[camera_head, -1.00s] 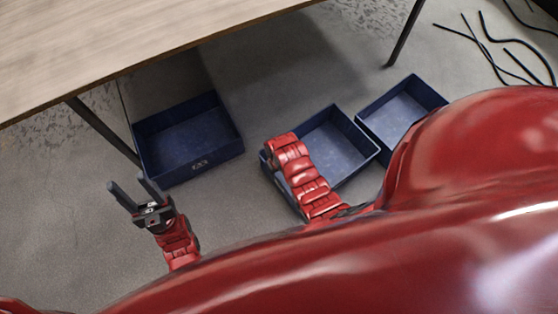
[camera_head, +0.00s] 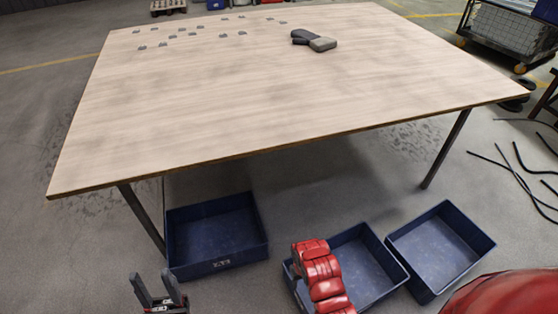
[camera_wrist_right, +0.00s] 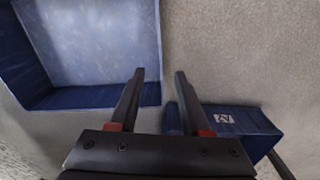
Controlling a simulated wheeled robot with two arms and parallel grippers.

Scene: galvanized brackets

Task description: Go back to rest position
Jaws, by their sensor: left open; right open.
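My left gripper (camera_head: 158,290) is at the bottom left of the head view, its two dark fingers apart with nothing between them. It is in front of the left blue bin. My right arm (camera_head: 320,278) hangs over the middle blue bin in the head view, and its gripper is hidden there. In the right wrist view my right gripper (camera_wrist_right: 160,92) is open and empty. Its fingers point over bare floor between two blue bins. Several small grey brackets (camera_head: 182,30) lie on the far part of the wooden table (camera_head: 250,105).
Three blue bins stand on the floor: left (camera_head: 214,232), middle (camera_head: 372,266) and right (camera_head: 440,247). A grey and dark object (camera_head: 318,41) lies on the table. Black cables (camera_head: 515,170) lie on the floor at right. A wire cage cart (camera_head: 512,30) stands at the back right.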

